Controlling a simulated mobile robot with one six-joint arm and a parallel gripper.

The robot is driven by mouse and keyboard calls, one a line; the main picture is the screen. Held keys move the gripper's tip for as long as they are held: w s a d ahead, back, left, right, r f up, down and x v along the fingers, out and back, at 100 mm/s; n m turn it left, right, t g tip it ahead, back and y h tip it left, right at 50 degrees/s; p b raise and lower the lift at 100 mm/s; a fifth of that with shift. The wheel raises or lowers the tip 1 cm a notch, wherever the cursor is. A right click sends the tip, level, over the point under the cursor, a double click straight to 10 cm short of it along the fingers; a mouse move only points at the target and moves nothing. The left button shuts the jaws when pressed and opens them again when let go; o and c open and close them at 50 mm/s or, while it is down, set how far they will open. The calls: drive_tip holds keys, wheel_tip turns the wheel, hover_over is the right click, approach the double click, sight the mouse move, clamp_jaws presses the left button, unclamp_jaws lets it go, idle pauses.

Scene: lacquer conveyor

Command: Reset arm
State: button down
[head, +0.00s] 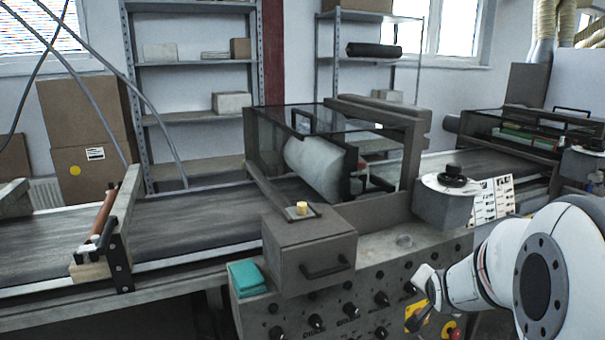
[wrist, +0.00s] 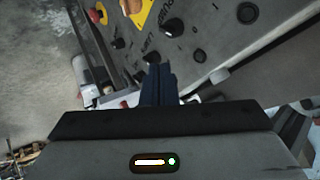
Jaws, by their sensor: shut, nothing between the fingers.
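My arm (head: 545,270) reaches in from the lower right in the head view. Its white joints are folded low, beside the front of the grey control panel. My gripper (wrist: 158,70) shows in the wrist view with its two dark fingers together and nothing between them. The fingers point toward the panel (wrist: 205,50) with its black knobs. Whether the fingertips touch the panel, I cannot tell. In the head view the gripper end is small and partly lost among the dark knobs.
A conveyor belt (head: 170,240) runs through a machine with a white roller (head: 315,168) under a clear cover. A grey box (head: 310,250) and a teal cloth (head: 246,278) sit at its front. A red button (wrist: 97,14) is on the panel. Open floor (wrist: 40,70) lies left in the wrist view.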

drive_tip(key=s+a+r+n+g+y+p, duration=0.1)
drive_tip(key=s+a+r+n+g+p, duration=0.1)
drive_tip(key=s, duration=0.5)
drive_tip(key=s+a+r+n+g+y+p, duration=0.1)
drive_tip(key=s+a+r+n+g+p, duration=0.1)
drive_tip(key=s+a+r+n+p, duration=0.2)
drive_tip(key=s+a+r+n+g+p, duration=0.3)
drive_tip(key=s+a+r, duration=0.5)
drive_tip(key=s, duration=0.4)
drive_tip(key=shift+a+r+y+p, duration=0.2)
drive_tip(key=shift+r+y+p, duration=0.2)
drive_tip(key=shift+p, duration=0.35)
